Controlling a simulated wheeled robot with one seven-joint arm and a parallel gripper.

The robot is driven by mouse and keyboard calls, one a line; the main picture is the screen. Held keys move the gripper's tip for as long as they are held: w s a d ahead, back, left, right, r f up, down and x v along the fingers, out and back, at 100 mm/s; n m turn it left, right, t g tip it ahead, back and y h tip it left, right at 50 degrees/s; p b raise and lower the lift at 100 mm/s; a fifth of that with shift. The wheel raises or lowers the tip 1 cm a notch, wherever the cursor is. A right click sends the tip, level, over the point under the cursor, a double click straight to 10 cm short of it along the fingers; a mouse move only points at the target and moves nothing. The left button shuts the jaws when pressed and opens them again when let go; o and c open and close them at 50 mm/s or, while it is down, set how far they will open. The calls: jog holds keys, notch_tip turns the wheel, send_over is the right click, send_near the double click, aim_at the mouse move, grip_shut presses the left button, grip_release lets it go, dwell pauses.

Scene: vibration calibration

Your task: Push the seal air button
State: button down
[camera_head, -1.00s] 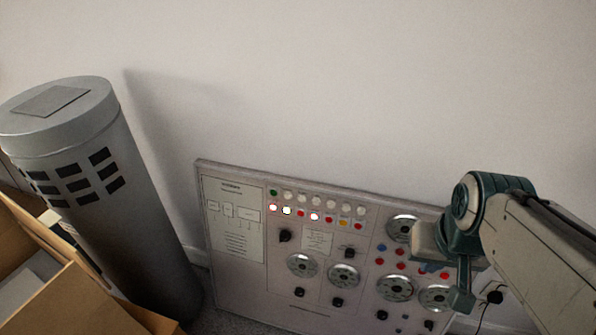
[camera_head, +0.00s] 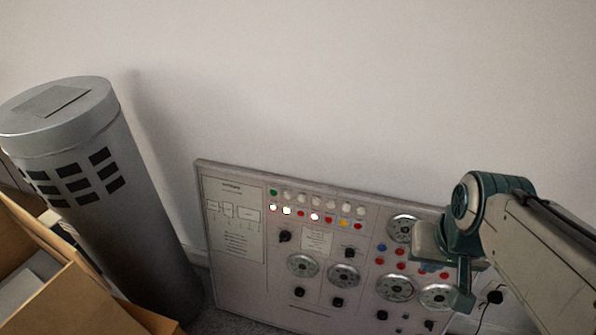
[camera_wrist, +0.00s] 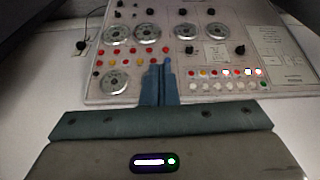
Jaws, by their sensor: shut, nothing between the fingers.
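The control panel (camera_head: 320,290) leans against the wall, with rows of buttons, round gauges and black knobs. It shows turned around in the wrist view (camera_wrist: 270,55). I cannot read which button is the seal air one. A top row of pale buttons (camera_head: 317,200) with a green one at its end sits above a row of red, yellow and lit ones. Red and blue buttons (camera_head: 380,248) lie lower right, near my gripper.
A tall grey cylinder (camera_head: 150,210) with black patches stands left of the panel. A cardboard box (camera_head: 75,285) is at the lower left. A black cable (camera_head: 484,312) hangs beside the panel's right side. The wall above is bare.

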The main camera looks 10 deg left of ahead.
aim_at(287, 196)
dwell(0.3)
jog(key=w+a+f+m+t+y+b, duration=0.1)
jog(key=w+a+f+m+t, duration=0.15)
jog(key=w+a+f, duration=0.4)
jog(key=w+a+f+m+t+y+b, duration=0.1)
jog(key=w+a+f+m+b, duration=0.2)
jog(key=w+a, duration=0.5)
jog(key=w+a+f+m+t+y, duration=0.1)
jog(key=w+a+f+m+y, duration=0.1)
jog(key=a+f+m, duration=0.3)
jog(key=w+a+f+m+t+y+b, duration=0.1)
jog(key=w+a+f+m+y, duration=0.2)
jog(key=a, duration=1)
notch_tip(287, 196, down, 5)
jog(key=shift+w+a+r+m, duration=0.1)
jog(key=shift+w+a+m, duration=0.3)
jog(key=shift+m, duration=0.55)
jog(key=shift+t, duration=0.25)
jog(key=w+f, duration=0.1)
jog(key=w, duration=0.7)
jog(key=shift+w+d+f+b, duration=0.25)
jog(key=shift+d+f+b, duration=0.15)
